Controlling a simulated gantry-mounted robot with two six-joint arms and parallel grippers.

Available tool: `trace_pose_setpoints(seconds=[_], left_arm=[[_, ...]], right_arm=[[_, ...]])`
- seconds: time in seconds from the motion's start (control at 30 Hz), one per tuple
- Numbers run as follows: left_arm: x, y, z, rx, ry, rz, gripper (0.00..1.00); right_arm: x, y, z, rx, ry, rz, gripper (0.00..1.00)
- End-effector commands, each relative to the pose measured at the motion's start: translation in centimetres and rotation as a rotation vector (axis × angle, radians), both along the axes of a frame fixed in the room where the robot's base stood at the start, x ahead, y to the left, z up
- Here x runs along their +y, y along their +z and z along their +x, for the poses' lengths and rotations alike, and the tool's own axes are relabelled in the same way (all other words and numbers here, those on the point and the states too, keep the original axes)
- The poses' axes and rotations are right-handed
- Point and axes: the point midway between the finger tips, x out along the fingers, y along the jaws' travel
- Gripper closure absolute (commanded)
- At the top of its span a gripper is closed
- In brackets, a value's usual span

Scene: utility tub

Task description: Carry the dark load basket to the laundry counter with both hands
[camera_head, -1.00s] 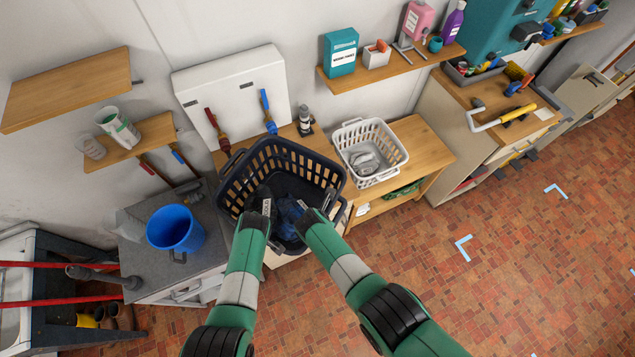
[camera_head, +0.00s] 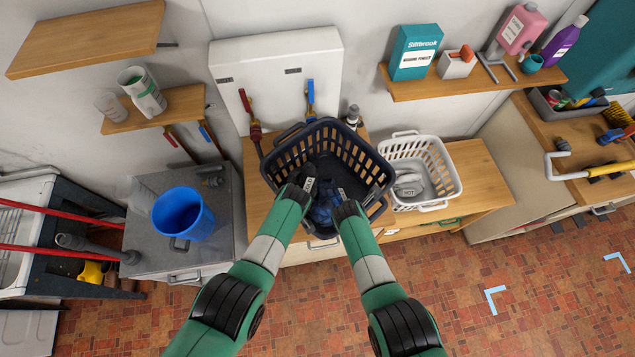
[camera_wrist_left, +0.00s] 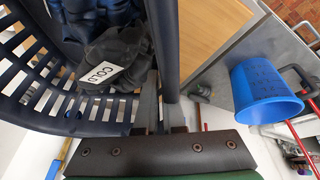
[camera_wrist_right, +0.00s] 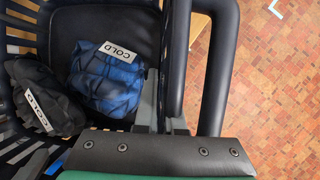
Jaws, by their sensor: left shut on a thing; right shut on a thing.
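The dark load basket (camera_head: 354,150) is in the middle of the head view, over the left part of the wooden counter (camera_head: 482,172). I cannot tell whether it touches the top. Inside lie a blue cloth bundle (camera_wrist_right: 105,78) and a black one (camera_wrist_left: 112,58), each tagged COLD. My left gripper (camera_head: 305,188) is shut on the basket's near rim, left of the middle; the rim runs between its fingers in the left wrist view (camera_wrist_left: 160,112). My right gripper (camera_head: 347,205) is shut on the rim further right, beside the side handle (camera_wrist_right: 218,60).
A white basket (camera_head: 440,165) with a bundle tagged HOT stands on the counter just right of the dark basket. A blue bucket (camera_head: 182,214) stands on the grey counter at left.

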Motion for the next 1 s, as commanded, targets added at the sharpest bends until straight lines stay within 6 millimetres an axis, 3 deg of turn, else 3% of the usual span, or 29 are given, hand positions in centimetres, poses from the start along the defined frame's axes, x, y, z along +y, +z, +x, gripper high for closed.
trace_pose_setpoints(seconds=[0.57, 1.0], left_arm=[[0.5, -0.7, 0.1, -0.002, 0.005, 0.007, 1.00], [0.5, -3.7, 0.1, -0.001, 0.005, 0.008, 1.00]], right_arm=[[-0.5, -0.9, 0.0, 0.002, -0.005, -0.007, 1.00], [-0.5, -3.9, 0.0, 0.002, -0.006, -0.008, 1.00]])
